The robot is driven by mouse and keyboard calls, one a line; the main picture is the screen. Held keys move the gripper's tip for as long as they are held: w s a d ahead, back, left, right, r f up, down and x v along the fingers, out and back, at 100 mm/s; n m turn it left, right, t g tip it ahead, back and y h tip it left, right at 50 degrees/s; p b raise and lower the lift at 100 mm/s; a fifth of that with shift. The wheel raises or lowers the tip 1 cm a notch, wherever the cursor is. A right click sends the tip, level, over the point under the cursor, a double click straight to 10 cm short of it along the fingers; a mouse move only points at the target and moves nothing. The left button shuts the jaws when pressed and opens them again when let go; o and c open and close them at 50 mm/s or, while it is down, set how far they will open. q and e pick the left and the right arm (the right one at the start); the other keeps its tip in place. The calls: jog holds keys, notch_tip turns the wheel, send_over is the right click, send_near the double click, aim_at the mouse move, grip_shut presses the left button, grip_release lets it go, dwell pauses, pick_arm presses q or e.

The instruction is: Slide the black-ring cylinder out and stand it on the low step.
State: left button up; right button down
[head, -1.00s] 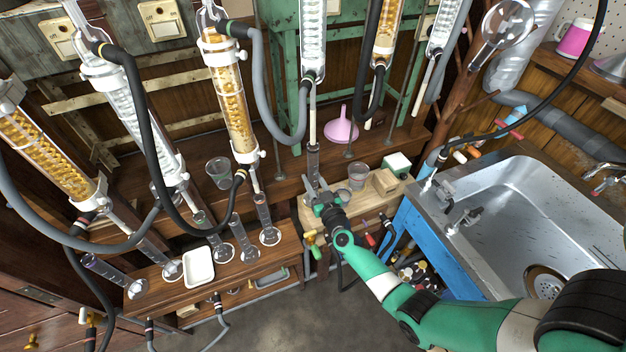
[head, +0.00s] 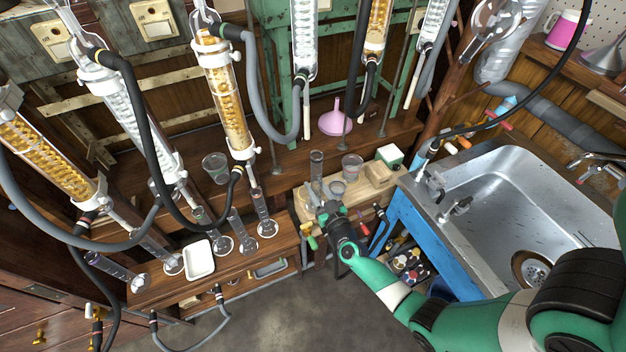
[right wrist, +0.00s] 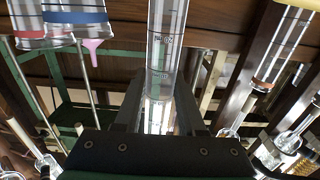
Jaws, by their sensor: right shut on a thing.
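A tall clear graduated cylinder (head: 316,164) stands about upright over the light wooden bench, just in front of the drip tube's lower end. My right gripper (head: 322,199) is shut on it from the front, low down. In the right wrist view the clear glass (right wrist: 165,42) with its dark graduation marks runs between my two fingers (right wrist: 158,105). I cannot make out its black ring clearly, and its foot is hidden, so contact with the bench is unclear. The light wooden bench (head: 371,198) holds a raised wooden block (head: 379,174). My left gripper is not seen.
Two small beakers stand close right of the cylinder: a reddish-ringed one (head: 352,166) and a nearer one (head: 338,187). A pink funnel (head: 335,119) is behind. The dark bench at left holds several cylinders and a white tray (head: 199,259). The sink (head: 500,215) is at right.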

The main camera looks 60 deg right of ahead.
aim_at(318, 191)
jog(key=shift+p+v, duration=0.45)
jog(key=shift+v, duration=1.05)
jog(key=shift+r, duration=0.1)
